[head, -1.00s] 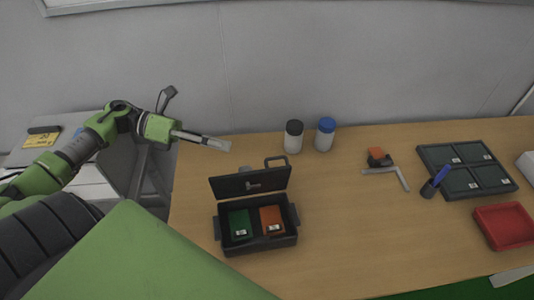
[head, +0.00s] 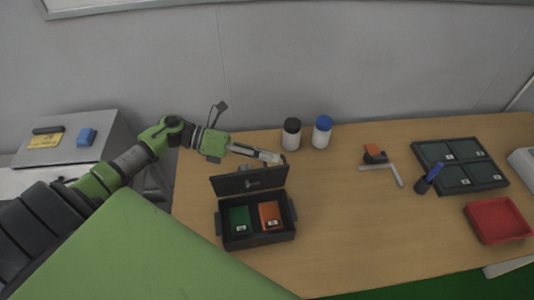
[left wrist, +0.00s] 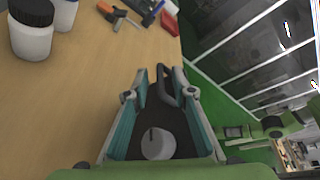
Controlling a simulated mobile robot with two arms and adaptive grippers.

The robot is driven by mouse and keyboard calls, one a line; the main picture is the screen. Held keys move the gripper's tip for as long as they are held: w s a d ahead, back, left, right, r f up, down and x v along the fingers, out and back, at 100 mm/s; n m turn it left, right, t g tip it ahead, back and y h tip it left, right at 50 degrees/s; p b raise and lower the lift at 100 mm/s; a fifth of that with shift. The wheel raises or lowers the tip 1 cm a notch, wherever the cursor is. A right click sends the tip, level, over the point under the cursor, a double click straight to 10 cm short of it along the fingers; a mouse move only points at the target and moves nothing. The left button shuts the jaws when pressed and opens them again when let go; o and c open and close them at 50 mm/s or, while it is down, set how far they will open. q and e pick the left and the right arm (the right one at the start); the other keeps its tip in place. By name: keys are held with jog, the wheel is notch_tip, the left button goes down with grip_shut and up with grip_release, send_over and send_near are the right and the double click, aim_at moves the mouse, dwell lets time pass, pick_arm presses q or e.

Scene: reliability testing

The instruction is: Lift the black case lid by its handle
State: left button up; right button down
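The black case (head: 257,239) stands on the table with its lid (head: 248,179) raised at the back. A green block (head: 239,220) and an orange block (head: 270,216) lie inside. My left gripper (head: 272,157) is just above the lid's top edge, at the handle, and mostly covers it in the head view. In the left wrist view the dark loop handle (left wrist: 166,84) lies between the two fingertips of my left gripper (left wrist: 160,88). The fingers are apart, with no clear grip on the handle. My right gripper does not show.
A black-capped bottle (head: 291,135) and a blue-capped bottle (head: 322,132) stand close behind the case, right of my left gripper. Farther right are an orange-and-black tool (head: 374,154), a dark tray (head: 461,166) and a red bin (head: 498,221). The table middle is clear.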

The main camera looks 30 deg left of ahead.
pick_arm(q)
grip_shut()
jog(key=w+a+n+b, duration=0.1)
jog(key=b, duration=0.2)
jog(key=w+a+f+n+h+b, duration=0.1)
jog(key=b, duration=0.3)
jog(key=w+a+f+n+h+b, duration=0.1)
jog(key=w+b, duration=0.1)
jog(key=b, duration=0.1)
jog(key=shift+a+f+n+g+b, duration=0.25)
jog(key=shift+n+g+b, duration=0.05)
jog(key=shift+b, duration=0.1)
jog(key=shift+s, duration=0.1)
grip_release()
jog(key=shift+a+r, duration=0.1)
